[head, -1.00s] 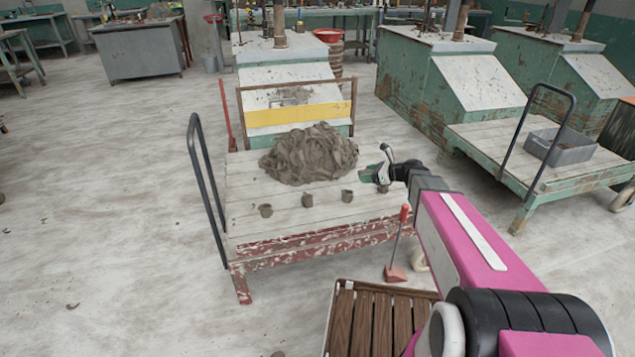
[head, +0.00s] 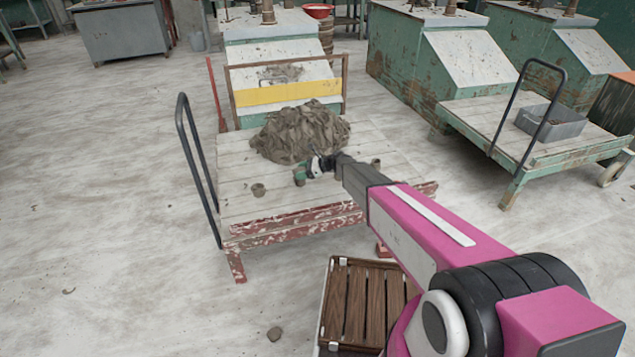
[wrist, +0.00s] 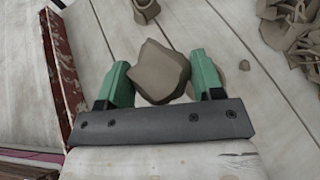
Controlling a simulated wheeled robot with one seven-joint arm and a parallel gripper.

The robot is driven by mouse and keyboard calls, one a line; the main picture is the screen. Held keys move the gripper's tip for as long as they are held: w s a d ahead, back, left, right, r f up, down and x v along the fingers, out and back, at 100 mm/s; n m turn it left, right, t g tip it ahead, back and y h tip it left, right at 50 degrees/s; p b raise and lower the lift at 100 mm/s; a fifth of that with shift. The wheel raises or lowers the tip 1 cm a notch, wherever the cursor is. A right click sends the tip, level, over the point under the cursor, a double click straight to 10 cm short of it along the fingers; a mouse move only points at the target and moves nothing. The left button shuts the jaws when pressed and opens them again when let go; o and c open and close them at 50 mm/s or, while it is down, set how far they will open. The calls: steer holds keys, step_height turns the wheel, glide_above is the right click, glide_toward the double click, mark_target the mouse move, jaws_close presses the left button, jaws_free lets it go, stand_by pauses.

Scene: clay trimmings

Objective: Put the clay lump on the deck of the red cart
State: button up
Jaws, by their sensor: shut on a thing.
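The red cart (head: 237,215) has a pale plank deck, a chipped red front edge and a black handle on its left. My gripper (head: 300,176) is over the front middle of that deck, just in front of a big clay heap (head: 300,132). In the wrist view my gripper (wrist: 162,82) has its green fingers on either side of a faceted grey-brown clay lump (wrist: 160,70) and is shut on it. The lump is over the deck planks; I cannot tell whether it touches them. In the head view the lump is hard to make out.
A small clay pot (head: 258,190) stands on the deck left of my gripper; another small clay piece (head: 376,163) is to the right. A green cart (head: 520,160) with a grey bin (head: 552,122) stands right. A brown slatted platform (head: 365,300) is in front.

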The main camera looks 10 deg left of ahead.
glide_above(320, 196)
step_height(320, 196, down, 5)
steer(key=shift+w+f, duration=0.1)
steer(key=shift+w, duration=0.05)
steer(key=shift+f, duration=1.9)
steer(key=shift+f, duration=0.2)
steer(key=o, duration=1)
steer(key=shift+r, duration=0.15)
steer(key=shift+r, duration=0.15)
steer(key=v, duration=0.7)
steer(key=shift+d, duration=0.2)
